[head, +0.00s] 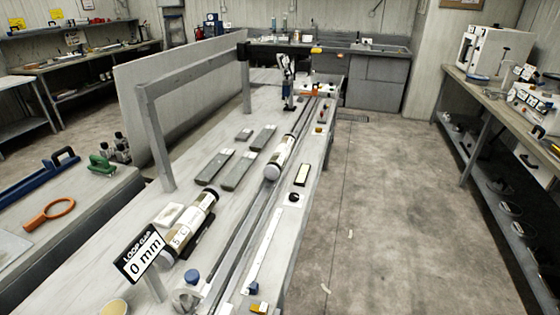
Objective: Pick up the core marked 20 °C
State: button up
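Two cylindrical cores show in the head view. The nearer core (198,212) is tan and white with dark ends and lies at the left of the long rail; its label seems to read 5 °C. The farther core (281,158) is mostly white with a dark band and lies on or along the rail at mid-bench. Its marking is too small to read, and I cannot make out a 20 °C mark on either core. My gripper is not in view.
The long bench (130,225) carries a sign reading LOOP GAP 0 mm (140,257), several grey flat blocks (240,170) and a grey overhead frame (152,130).

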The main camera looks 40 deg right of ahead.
aim_at(272, 170)
jog(key=i+l, duration=0.2)
jog(key=l, duration=0.15)
jog(key=i+l+u, duration=0.1)
jog(key=l, duration=0.25)
jog(key=i+l, duration=0.25)
jog(key=i+l+u, duration=0.1)
jog(key=l, duration=0.35)
jog(key=i+l, duration=0.25)
jog(key=l, duration=0.15)
jog(key=i+l+u, duration=0.1)
jog(key=l, duration=0.25)
jog(key=i+l, duration=0.2)
jog(key=l, duration=0.2)
